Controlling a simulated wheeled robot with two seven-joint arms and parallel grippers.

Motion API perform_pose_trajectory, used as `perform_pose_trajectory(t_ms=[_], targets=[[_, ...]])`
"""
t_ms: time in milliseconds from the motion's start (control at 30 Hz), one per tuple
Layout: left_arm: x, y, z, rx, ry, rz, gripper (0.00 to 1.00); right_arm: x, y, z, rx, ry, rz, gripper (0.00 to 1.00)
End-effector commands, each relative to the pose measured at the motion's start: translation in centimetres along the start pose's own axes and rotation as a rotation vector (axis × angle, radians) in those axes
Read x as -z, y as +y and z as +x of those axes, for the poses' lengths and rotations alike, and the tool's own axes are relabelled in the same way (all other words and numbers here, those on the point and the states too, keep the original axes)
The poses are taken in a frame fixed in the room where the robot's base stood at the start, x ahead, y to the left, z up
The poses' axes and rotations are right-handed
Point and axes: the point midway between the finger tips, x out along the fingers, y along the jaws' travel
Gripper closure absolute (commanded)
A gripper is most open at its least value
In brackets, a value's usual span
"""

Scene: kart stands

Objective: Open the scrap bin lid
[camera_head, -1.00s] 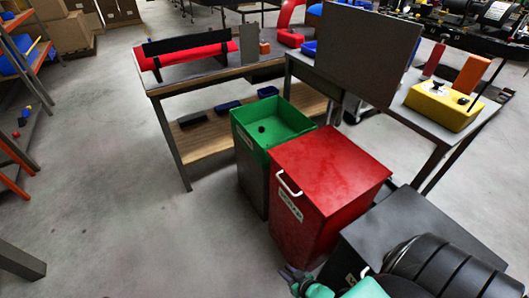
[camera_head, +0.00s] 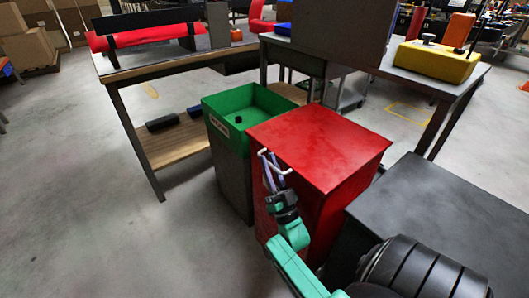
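The scrap bin is the red bin (camera_head: 288,215) in the middle, and its flat red lid (camera_head: 320,145) is closed. A white handle (camera_head: 284,172) sits at the lid's front left edge. My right gripper (camera_head: 271,160) reaches up from below along the bin's front face, with its fingertips at the handle. Its two fingers show as separate strips with a gap between them, and I cannot tell whether they touch the handle. The gripper hides most of the bin's front label. My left gripper is not in view.
An open green bin (camera_head: 232,140) with a small dark item inside stands close on the left. A dark closed bin (camera_head: 440,215) stands close on the right. Workbenches (camera_head: 190,62) stand behind. The floor at left is clear.

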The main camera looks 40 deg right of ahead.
Motion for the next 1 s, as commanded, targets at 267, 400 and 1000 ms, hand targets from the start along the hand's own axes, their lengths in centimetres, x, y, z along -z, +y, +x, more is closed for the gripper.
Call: perform_pose_trajectory(t_ms=[267,400,1000], targets=[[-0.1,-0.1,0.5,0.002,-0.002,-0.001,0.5,0.0,0.0,3.3,0.0,-0.001,-0.001,0.75],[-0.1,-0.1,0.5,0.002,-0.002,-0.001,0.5,-0.1,0.0,3.3,0.0,-0.002,-0.001,0.75],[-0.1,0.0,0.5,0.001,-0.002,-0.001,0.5,-0.1,0.0,3.2,-0.001,-0.003,0.0,1.0]])
